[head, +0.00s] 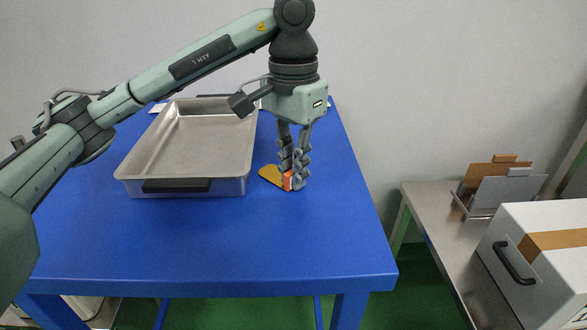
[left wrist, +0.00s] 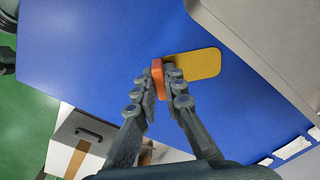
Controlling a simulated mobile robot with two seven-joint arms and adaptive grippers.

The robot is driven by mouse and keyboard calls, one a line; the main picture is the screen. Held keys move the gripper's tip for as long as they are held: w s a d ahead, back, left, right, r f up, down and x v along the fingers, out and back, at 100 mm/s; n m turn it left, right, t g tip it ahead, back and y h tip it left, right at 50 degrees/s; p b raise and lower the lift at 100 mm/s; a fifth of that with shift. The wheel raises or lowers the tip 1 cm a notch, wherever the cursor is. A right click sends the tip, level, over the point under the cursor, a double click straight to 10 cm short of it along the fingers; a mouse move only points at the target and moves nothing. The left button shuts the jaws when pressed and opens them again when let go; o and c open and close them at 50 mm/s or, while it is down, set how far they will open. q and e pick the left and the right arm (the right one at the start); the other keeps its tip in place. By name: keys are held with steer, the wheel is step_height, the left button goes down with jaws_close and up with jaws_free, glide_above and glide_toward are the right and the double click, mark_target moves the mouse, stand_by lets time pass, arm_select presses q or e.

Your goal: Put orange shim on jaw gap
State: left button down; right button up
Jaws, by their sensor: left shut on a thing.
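My left gripper (head: 293,178) points down over the blue table, right of the metal tray, with its fingers shut on the orange shim (head: 287,182). In the left wrist view the shim (left wrist: 157,73) sticks out between the fingertips (left wrist: 160,88). A flat yellow plate with rounded corners (head: 269,174) lies on the table beside the fingertips; it also shows in the left wrist view (left wrist: 199,64). The shim is close to the plate's end; I cannot tell whether they touch. I cannot make out a jaw gap. My right gripper is not in view.
The metal tray (head: 247,186), empty, stands left of the gripper on the blue table (head: 210,250). The table's front and right are clear. A side bench (head: 430,205) to the right bears a rack with boards (head: 502,190) and a white box (head: 535,245).

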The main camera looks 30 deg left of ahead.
arm_select(q)
steer(key=shift+f, duration=0.1)
steer(key=c, duration=1.6)
jaws_free()
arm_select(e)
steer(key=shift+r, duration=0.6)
